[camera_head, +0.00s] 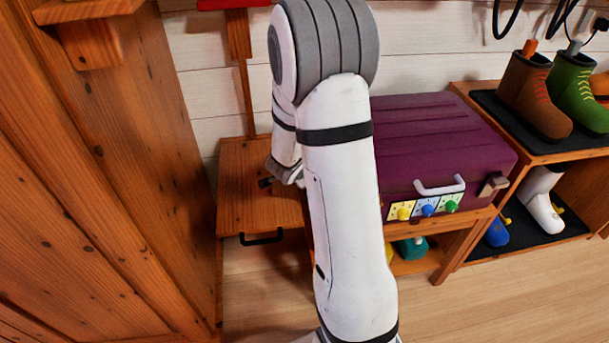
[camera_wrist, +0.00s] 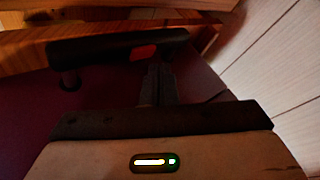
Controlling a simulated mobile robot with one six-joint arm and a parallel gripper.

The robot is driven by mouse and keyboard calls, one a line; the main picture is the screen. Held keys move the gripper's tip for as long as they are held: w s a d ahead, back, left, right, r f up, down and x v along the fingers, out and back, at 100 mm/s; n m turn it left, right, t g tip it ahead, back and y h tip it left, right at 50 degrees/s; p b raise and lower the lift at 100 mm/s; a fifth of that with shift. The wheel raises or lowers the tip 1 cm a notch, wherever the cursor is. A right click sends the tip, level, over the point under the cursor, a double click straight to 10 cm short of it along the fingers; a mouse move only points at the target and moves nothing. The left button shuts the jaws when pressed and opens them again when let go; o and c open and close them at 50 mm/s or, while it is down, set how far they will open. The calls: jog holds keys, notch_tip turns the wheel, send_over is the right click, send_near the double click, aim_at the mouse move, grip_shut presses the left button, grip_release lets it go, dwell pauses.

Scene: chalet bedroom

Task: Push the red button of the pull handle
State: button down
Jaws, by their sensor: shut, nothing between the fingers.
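In the wrist view a black pull handle (camera_wrist: 100,48) is mounted on a purple surface. Its red button (camera_wrist: 143,52) sits near the right end of the bar. My gripper (camera_wrist: 158,68) is shut and empty, its fingertips just below and slightly right of the red button. I cannot tell whether they touch it. In the head view my gripper (camera_head: 267,183) is over the wooden bench, left of the purple suitcase (camera_head: 440,135). The pull handle and its button are not visible in the head view; my arm covers the suitcase's left side.
The suitcase front has a white handle (camera_head: 440,187) and yellow, blue and green knobs. The wooden bench (camera_head: 240,205) has a black drawer handle (camera_head: 262,237). A boot shelf (camera_head: 560,153) stands right, a wooden wall (camera_head: 110,150) left. Floor is clear at front right.

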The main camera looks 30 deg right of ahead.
jog(key=shift+f, duration=0.1)
dwell(0.3)
jog(key=shift+f+b, duration=0.35)
jog(key=shift+f, duration=0.05)
jog(key=shift+f, duration=0.3)
dwell(0.5)
jog(key=shift+r, duration=0.15)
jog(key=shift+r+p, duration=0.6)
jog(key=shift+r, duration=0.05)
jog(key=shift+r, duration=0.15)
notch_tip(320, 180, up, 6)
jog(key=p, duration=0.5)
jog(key=shift+p, duration=0.4)
